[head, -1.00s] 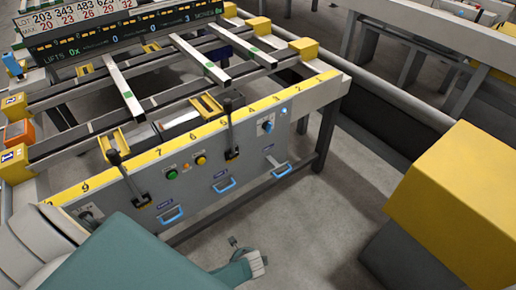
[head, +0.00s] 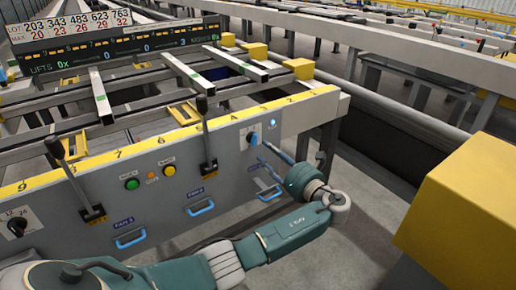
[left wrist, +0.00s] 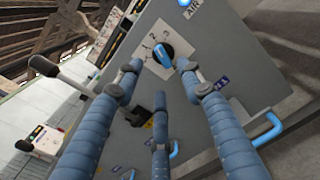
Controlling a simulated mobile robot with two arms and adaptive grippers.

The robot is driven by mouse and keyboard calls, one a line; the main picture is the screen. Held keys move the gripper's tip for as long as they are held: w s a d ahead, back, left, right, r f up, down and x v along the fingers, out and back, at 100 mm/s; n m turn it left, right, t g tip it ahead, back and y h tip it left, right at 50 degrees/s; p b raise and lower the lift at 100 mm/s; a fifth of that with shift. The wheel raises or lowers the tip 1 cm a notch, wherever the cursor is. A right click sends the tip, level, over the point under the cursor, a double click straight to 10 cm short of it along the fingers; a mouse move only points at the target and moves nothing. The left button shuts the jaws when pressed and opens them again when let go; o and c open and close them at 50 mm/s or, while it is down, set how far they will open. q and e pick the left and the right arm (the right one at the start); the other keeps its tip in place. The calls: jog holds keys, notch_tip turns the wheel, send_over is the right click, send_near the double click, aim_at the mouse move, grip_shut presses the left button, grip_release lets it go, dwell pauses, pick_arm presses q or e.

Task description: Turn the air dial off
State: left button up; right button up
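The air dial (head: 252,138) is a small blue knob on a white plate on the grey front panel, right of centre, below a lit blue lamp. In the left wrist view the dial (left wrist: 163,57) sits on a dark round base, with numbers around it and an AIR label above. Which number it points at is hard to tell. My left gripper (head: 266,152) reaches the panel at the dial. Its blue fingers (left wrist: 158,72) are spread, with the dial just beyond the tips and between them. Contact cannot be made out. My right gripper is not in view.
Black levers (head: 205,130), blue handles (head: 130,238) and a green button (head: 131,184) line the panel left of the dial. A black dial (head: 17,227) is at far left. A large yellow block (head: 462,205) stands at right. Grey floor lies between.

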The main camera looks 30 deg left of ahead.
aim_at(255, 142)
pick_arm(q)
jog(key=b+x, duration=0.1)
jog(key=x, duration=0.6)
jog(key=shift+f, duration=0.1)
grip_shut()
